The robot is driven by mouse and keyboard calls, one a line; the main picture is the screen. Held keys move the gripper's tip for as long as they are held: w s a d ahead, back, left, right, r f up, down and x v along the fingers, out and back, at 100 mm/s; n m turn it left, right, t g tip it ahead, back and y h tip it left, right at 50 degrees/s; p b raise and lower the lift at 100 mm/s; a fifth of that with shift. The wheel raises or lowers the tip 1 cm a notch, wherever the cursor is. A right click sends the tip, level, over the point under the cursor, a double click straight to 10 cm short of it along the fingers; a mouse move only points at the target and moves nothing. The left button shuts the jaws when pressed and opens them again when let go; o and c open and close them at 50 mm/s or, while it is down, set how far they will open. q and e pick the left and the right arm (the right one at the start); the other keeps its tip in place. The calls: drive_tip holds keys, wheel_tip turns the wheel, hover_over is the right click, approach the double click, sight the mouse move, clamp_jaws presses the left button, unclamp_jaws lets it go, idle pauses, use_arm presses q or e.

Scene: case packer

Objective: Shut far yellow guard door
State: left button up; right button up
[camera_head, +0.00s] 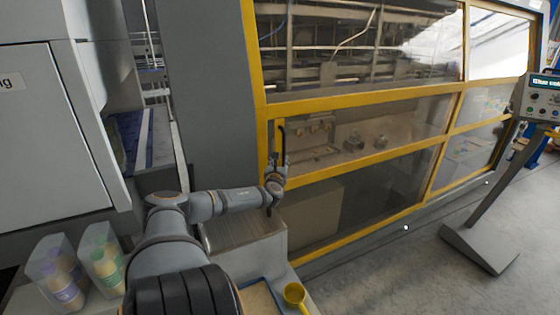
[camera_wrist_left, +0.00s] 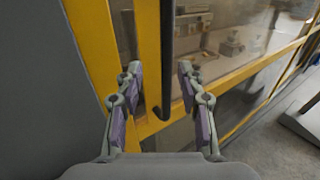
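The yellow guard door (camera_head: 365,158) has a yellow frame and clear panels, and fills the middle of the head view. Its frame also shows in the left wrist view (camera_wrist_left: 148,50). A black vertical handle (camera_head: 283,145) is near the door's left edge. In the left wrist view the handle (camera_wrist_left: 166,60) runs between my two fingers. My left gripper (camera_head: 275,190) is open at the handle's lower part, with visible space on both sides of it. A narrow gap shows between two yellow uprights left of the handle; I cannot tell whether the door is fully shut. My right gripper is not in view.
A control panel on a slanted stand (camera_head: 485,215) is at the right. Grey floor (camera_head: 410,265) is free before the door.

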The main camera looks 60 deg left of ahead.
use_arm(q)
drive_tip(key=shift+s+d+f, duration=0.2)
drive_tip(key=shift+s+d, duration=0.1)
drive_tip(key=shift+d, duration=0.4)
